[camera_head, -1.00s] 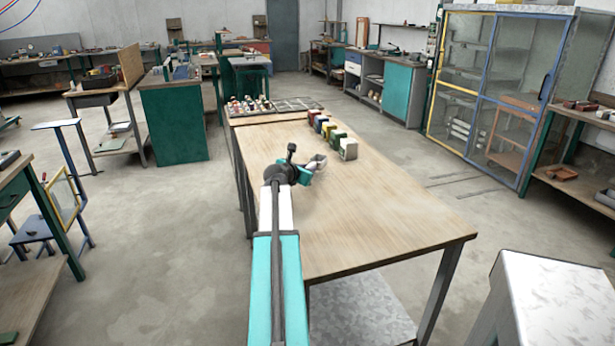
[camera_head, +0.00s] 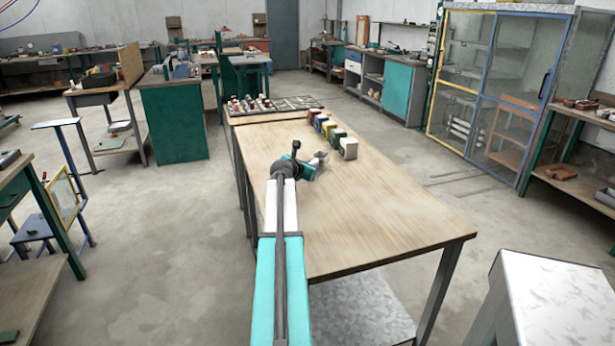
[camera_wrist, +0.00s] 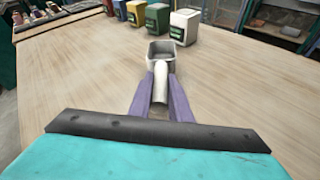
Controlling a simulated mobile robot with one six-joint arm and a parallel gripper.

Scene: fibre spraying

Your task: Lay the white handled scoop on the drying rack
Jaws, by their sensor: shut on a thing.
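The white handled scoop (camera_wrist: 160,82) is in my gripper, its handle between the two purple fingers and its grey-white open bowl pointing away in the wrist view. In the head view the scoop (camera_head: 319,159) shows small and partly hidden by my arm. My gripper (camera_wrist: 161,88) is shut on the handle, over the wooden table (camera_head: 375,215). How high the scoop is above the table I cannot tell. A flat dark grid-like frame (camera_head: 297,102) at the table's far end looks like the drying rack; it is beyond my gripper.
A row of coloured containers stands just beyond the scoop, ending in a white one (camera_head: 348,148) with a green one (camera_head: 338,137) beside it. Several small bottles (camera_head: 243,104) stand at the far left end. The near and right table top is clear.

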